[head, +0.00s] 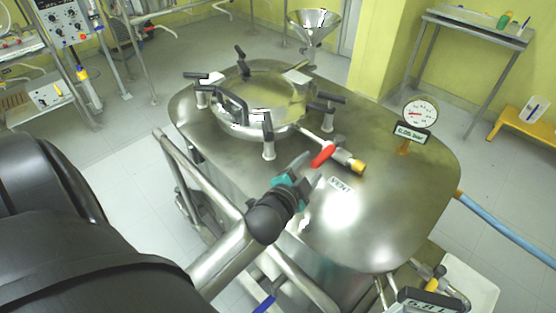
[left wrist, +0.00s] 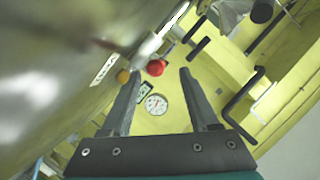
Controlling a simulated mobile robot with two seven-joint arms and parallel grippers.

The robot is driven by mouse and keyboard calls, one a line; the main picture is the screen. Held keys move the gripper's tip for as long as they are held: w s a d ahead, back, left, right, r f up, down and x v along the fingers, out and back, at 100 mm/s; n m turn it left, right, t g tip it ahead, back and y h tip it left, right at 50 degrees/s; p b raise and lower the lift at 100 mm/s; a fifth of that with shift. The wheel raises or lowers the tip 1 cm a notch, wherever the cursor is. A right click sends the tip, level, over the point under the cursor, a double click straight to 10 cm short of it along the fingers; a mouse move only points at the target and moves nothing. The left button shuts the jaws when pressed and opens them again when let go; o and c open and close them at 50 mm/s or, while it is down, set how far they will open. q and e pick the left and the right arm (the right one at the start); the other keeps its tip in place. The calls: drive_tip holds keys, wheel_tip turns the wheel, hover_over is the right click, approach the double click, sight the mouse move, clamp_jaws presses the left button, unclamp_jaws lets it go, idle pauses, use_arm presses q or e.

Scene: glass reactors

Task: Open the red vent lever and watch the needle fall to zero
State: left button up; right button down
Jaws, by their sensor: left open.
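The red vent lever (head: 323,155) sits on a short metal pipe with a yellow end cap (head: 358,166) on the steel vessel's lid. A VENT label (head: 341,184) lies beside it. My left gripper (head: 308,171) is open just left of the lever. In the left wrist view the red lever (left wrist: 155,67) shows end-on between the open fingertips (left wrist: 160,73); I see no contact. The round pressure gauge (head: 420,112) stands at the lid's right, and also shows in the left wrist view (left wrist: 155,103). Its needle is too small to read exactly. My right gripper is out of view.
The round hatch (head: 265,98) with several black-handled clamps (head: 268,145) stands left of the lever. A metal rail (head: 200,185) runs along the vessel's near left side. A blue hose (head: 505,238) leaves at right. The lid's front right is clear.

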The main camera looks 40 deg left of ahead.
use_arm(q)
drive_tip(key=v, duration=0.5)
drive_tip(key=shift+s+p, duration=0.3)
drive_tip(key=shift+s, duration=0.05)
drive_tip(key=shift+s+f+n+g, duration=0.25)
drive_tip(key=shift+n+g, duration=0.15)
drive_tip(key=shift+n, duration=0.1)
drive_tip(key=s+f+n+g, duration=0.2)
drive_tip(key=s, duration=0.1)
drive_tip(key=s+d+f+n+g, duration=0.1)
drive_tip(key=g, duration=0.1)
drive_tip(key=shift+s+f, duration=0.1)
drive_tip(key=shift+s, duration=0.3)
drive_tip(key=s+d+f+n+g+h, duration=0.1)
drive_tip(key=s+d+g, duration=0.1)
drive_tip(key=s, duration=0.3)
drive_tip(key=s+d+f+g+h, duration=0.1)
drive_tip(key=s+d+f+g, duration=0.1)
drive_tip(key=s, duration=0.3)
drive_tip(key=shift+d+f+n+g, duration=0.3)
drive_tip(key=shift+d+n+g, duration=0.1)
drive_tip(key=shift+d+g, duration=0.45)
drive_tip(key=shift+a, duration=0.1)
drive_tip(key=shift+c, duration=0.2)
